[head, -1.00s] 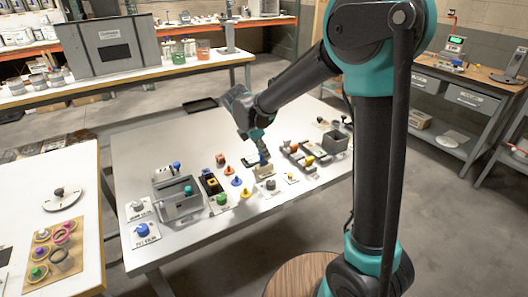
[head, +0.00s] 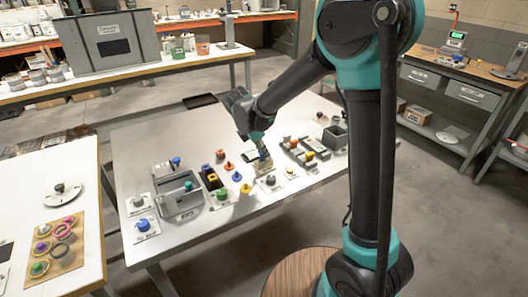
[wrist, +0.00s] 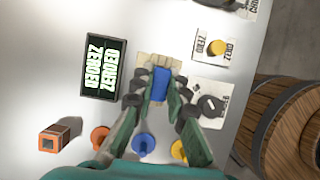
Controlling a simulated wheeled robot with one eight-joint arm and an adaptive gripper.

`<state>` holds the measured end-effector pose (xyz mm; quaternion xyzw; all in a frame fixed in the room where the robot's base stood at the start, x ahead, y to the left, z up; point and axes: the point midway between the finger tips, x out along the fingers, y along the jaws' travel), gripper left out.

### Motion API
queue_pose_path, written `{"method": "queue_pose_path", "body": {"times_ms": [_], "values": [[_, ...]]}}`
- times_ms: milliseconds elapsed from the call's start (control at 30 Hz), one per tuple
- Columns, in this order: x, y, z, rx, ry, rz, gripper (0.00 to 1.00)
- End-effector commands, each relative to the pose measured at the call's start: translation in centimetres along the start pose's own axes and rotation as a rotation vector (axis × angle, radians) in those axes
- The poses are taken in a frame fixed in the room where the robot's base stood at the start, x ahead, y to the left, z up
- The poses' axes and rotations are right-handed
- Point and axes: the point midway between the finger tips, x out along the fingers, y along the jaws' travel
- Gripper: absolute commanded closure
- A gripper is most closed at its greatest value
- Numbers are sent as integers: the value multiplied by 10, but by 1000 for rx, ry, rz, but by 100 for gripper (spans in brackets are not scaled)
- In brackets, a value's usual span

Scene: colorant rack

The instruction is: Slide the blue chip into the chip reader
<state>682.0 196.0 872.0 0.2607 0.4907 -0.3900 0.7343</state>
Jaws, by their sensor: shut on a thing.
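The blue chip (wrist: 160,83) is between the fingertips of my gripper (wrist: 158,92) in the wrist view, and the fingers are shut on it. In the head view my gripper (head: 262,148) points down at the table. A tan block (wrist: 146,64), which looks like the chip reader, lies right at the chip's far end. The block also shows under my gripper in the head view (head: 265,168). The fingers and chip hide part of it. I cannot tell whether the chip is in its slot or only above it.
A dark display (wrist: 103,68) reading "ZEROED" lies left of my gripper. A yellow knob (wrist: 217,47) and a dark knob (wrist: 209,104) on white plates stand to the right. Blue (wrist: 144,145) and orange (wrist: 99,136) pieces stand close by. A grey bin (head: 179,204) is farther left.

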Motion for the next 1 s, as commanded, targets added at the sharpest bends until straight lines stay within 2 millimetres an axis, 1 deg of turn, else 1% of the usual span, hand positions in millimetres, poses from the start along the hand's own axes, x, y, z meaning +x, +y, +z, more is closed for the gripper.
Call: {"method": "queue_pose_path", "body": {"times_ms": [100,433,1000], "values": [[3,0,-1,0,0,0,100],[1,0,0,0,0,0,100],[-17,0,7,0,0,0,100]]}}
